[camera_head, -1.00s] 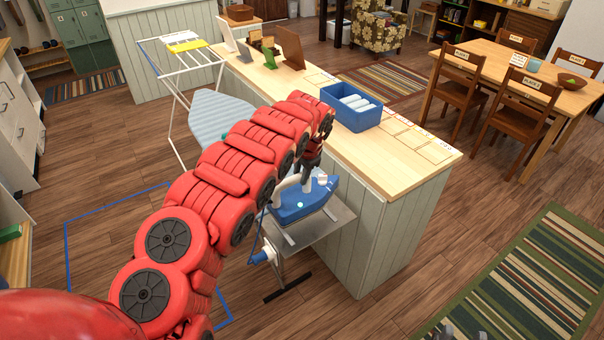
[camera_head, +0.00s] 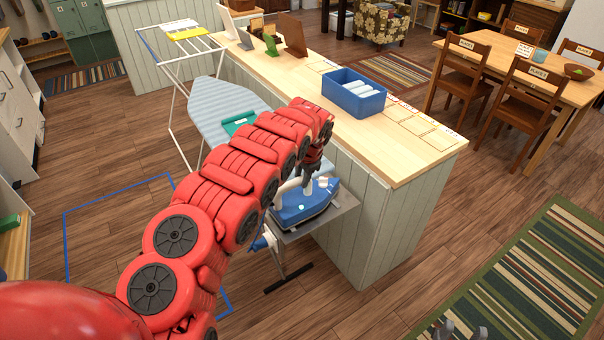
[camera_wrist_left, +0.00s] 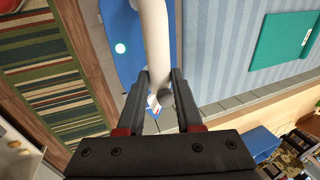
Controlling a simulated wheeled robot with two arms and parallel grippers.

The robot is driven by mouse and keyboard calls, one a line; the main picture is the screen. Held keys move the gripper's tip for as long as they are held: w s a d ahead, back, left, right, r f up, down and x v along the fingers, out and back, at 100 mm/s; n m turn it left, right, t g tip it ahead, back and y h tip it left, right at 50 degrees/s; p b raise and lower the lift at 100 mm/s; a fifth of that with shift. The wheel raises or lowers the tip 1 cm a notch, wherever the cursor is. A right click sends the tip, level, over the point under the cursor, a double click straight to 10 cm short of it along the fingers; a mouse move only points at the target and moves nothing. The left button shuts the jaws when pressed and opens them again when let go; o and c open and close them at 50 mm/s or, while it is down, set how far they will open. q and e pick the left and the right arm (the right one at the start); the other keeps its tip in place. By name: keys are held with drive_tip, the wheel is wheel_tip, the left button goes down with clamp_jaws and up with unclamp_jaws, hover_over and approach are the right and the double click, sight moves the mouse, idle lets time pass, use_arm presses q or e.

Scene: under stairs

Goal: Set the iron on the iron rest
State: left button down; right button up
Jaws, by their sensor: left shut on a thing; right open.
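The iron (camera_head: 302,208) has a blue body and a white handle. My left gripper (camera_head: 312,180) is shut on the white handle (camera_wrist_left: 155,45), which shows between the two fingers in the left wrist view. The iron is over the grey metal iron rest (camera_head: 343,207) at the end of the ironing board, in front of the counter. It looks very low over the plate; I cannot tell whether its sole touches. My arm hides part of the rest and board. My right gripper (camera_head: 460,330) shows only its fingertips, apart and empty, at the bottom edge.
The striped ironing board (camera_head: 212,100) carries a green folded cloth (camera_head: 238,122). The wooden counter (camera_head: 415,150) stands right behind the rest, with a blue bin (camera_head: 353,98) on it. A white drying rack (camera_head: 175,60) stands at the back left.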

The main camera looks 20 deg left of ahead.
use_arm(q)
drive_tip(key=shift+w+f, duration=0.1)
drive_tip(key=shift+f, duration=0.15)
idle(0.5)
drive_tip(key=c, duration=0.5)
unclamp_jaws()
drive_tip(key=shift+r, duration=0.1)
